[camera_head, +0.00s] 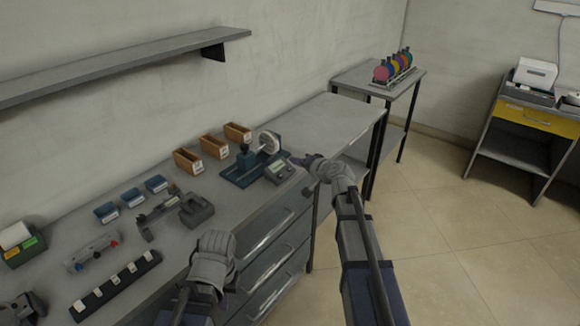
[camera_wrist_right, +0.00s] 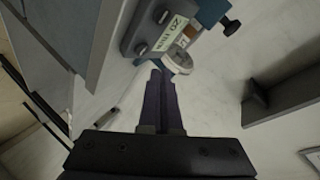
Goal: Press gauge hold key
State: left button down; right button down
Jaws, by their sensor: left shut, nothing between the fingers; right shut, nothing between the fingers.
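The gauge (camera_head: 278,171) is a small grey box with a display, at the right end of the blue fixture on the bench. In the right wrist view the gauge (camera_wrist_right: 150,38) shows tilted, with a lit display and dark round keys (camera_wrist_right: 140,48); I cannot read which key is hold. My right gripper (camera_head: 298,160) is shut and empty, its tips just right of the gauge. In the wrist view the shut fingertips (camera_wrist_right: 160,76) are close below the gauge and a pale round part; contact cannot be told. My left gripper (camera_head: 217,240) is shut and empty above the bench's front edge.
The blue fixture (camera_head: 240,172) carries a pale disc (camera_head: 270,141). Wooden bins (camera_head: 188,162), blue bins (camera_head: 107,212), a grey clamp-like tool (camera_head: 180,212) and a black strip (camera_head: 116,286) lie to the left. The bench top (camera_head: 325,122) behind is clear. A wall shelf (camera_head: 120,65) hangs above.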

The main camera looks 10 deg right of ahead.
jog(key=r, duration=0.1)
jog(key=r+p, duration=0.1)
jog(key=s+d+r+p, duration=0.1)
jog(key=shift+s, duration=0.1)
jog(key=shift+a, duration=0.1)
dwell(0.6)
